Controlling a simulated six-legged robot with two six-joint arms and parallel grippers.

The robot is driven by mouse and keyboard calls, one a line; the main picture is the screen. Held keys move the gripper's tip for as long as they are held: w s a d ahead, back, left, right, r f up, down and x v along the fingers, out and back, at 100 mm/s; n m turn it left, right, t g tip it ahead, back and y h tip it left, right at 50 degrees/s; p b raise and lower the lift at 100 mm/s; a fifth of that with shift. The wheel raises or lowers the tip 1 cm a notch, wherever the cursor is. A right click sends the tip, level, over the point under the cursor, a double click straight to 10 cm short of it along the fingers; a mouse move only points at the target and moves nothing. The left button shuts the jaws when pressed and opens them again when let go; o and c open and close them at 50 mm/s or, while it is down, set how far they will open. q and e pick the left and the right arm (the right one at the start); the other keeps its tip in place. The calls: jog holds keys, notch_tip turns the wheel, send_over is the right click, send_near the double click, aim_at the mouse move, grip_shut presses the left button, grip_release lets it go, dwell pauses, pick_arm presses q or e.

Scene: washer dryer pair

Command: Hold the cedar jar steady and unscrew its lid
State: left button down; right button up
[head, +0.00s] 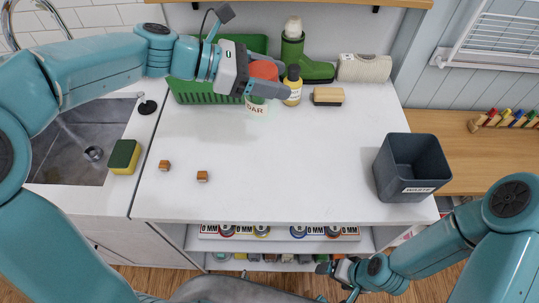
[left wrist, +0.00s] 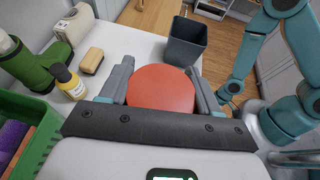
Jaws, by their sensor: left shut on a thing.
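The cedar jar (head: 257,106) is a pale jar with a red-orange lid (head: 264,70), standing upright at the back of the white worktop. Its label is partly covered, with "DAR" readable. My left gripper (head: 266,88) is shut on the jar, one finger crossing in front just below the lid. In the left wrist view the lid (left wrist: 160,88) fills the space between the two fingers. The fingers hide most of the jar's body. My right gripper (head: 336,270) is low in front of the shelf below the worktop, away from the jar; its opening is unclear.
A green basket (head: 200,92), a yellow bottle (head: 293,88), a green boot (head: 312,69) and a brush (head: 328,96) stand near the jar. A grey waste bin (head: 410,168) is at right. Two small wooden blocks (head: 202,176) lie left. The worktop's middle is clear.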

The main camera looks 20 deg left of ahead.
pick_arm(q)
jog(key=shift+w+r, duration=0.1)
jog(key=shift+r, duration=0.15)
jog(key=shift+w+d+f+b, duration=0.15)
jog(key=shift+d+f+b, duration=0.45)
jog(key=shift+f, duration=0.3)
jog(key=f, duration=0.8)
jog(key=f+b, duration=0.1)
jog(key=f, duration=0.8)
jog(key=shift+s+a, duration=0.1)
jog(key=shift+s, duration=0.1)
jog(key=shift+w+f, duration=0.15)
jog(key=shift+f, duration=0.35)
jog(key=shift+s+r, duration=0.1)
jog(key=shift+s, duration=0.1)
jog(key=shift+b, duration=0.35)
jog(key=shift+c, duration=1.1)
grip_release()
jog(key=shift+w+f, duration=0.15)
jog(key=shift+f, duration=0.05)
pick_arm(e)
jog(key=f, duration=0.3)
jog(key=shift+w+d, duration=0.15)
jog(key=shift+w, duration=0.1)
